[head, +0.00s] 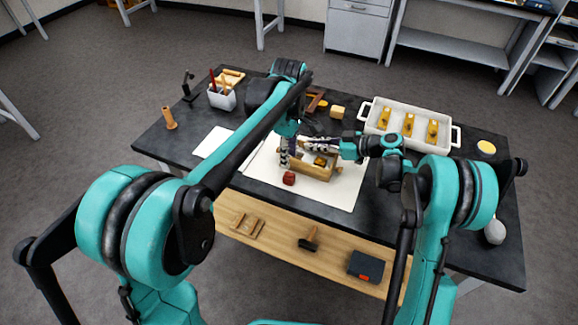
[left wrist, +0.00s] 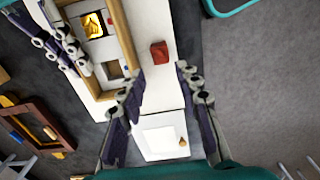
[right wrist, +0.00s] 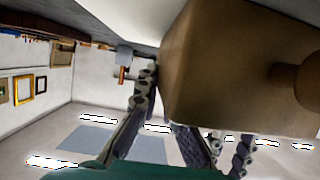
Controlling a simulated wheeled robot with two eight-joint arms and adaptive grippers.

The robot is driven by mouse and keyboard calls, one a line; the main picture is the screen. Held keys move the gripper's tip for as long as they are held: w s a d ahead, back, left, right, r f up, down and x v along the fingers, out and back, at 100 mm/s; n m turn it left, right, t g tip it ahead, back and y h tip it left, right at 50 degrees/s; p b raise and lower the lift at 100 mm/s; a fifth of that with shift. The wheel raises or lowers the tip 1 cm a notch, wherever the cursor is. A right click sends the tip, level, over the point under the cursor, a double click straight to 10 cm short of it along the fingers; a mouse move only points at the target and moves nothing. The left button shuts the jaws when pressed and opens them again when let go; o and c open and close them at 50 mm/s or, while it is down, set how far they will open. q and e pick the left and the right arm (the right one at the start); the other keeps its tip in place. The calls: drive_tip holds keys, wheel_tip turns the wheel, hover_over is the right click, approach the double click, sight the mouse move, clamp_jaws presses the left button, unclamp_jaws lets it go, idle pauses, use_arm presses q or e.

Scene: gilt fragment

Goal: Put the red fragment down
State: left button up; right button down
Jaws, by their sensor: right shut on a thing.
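The red fragment (head: 289,179) is a small dark red block on the white sheet (head: 338,197), in front of the wooden box (head: 312,172). In the left wrist view the red fragment (left wrist: 158,51) lies just beyond my left fingertips, apart from them and beside the box wall (left wrist: 124,40). My left gripper (left wrist: 158,72) is open, empty and points down; it also shows in the head view (head: 285,158). My right gripper (head: 318,145) is shut on the wooden box at its back side. The box (right wrist: 235,80) fills much of the right wrist view and hides the grip. A gold piece (left wrist: 93,25) sits inside the box.
A white tray (head: 447,143) with yellow pieces stands at the back right. A pencil cup (head: 222,98), a wooden cylinder (head: 169,119) and a smaller white sheet (head: 213,142) are at the left. The front right of the black tabletop (head: 430,205) is partly clear.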

use_arm(q)
drive_tip(key=s+a+r+m+t, duration=0.35)
drive_tip(key=s+a+m, duration=0.35)
drive_tip(key=s, duration=0.3)
drive_tip(key=s+a+f+m+t, duration=0.1)
drive_tip(key=s+a+f+m, duration=0.1)
drive_tip(key=s, duration=0.3)
drive_tip(key=s+a+f+m+t, duration=0.2)
drive_tip(key=s+a+f+m, duration=0.1)
drive_tip(key=s+m, duration=0.1)
drive_tip(key=shift+s+m, duration=0.3)
drive_tip(key=shift+s, duration=0.2)
drive_tip(key=o, duration=0.5)
drive_tip(key=shift+s+a+f+m+t, duration=0.1)
drive_tip(key=shift+s+f+m+t, duration=0.25)
drive_tip(key=shift+f+m, duration=0.05)
drive_tip(key=shift+c, duration=0.2)
drive_tip(key=n+g+h, duration=0.1)
drive_tip(key=n+g, duration=0.2)
drive_tip(key=n, duration=2.9)
approach(288, 176)
drive_tip(key=x, duration=1)
drive_tip(key=shift+w+f, duration=0.2)
drive_tip(key=shift+f, duration=0.05)
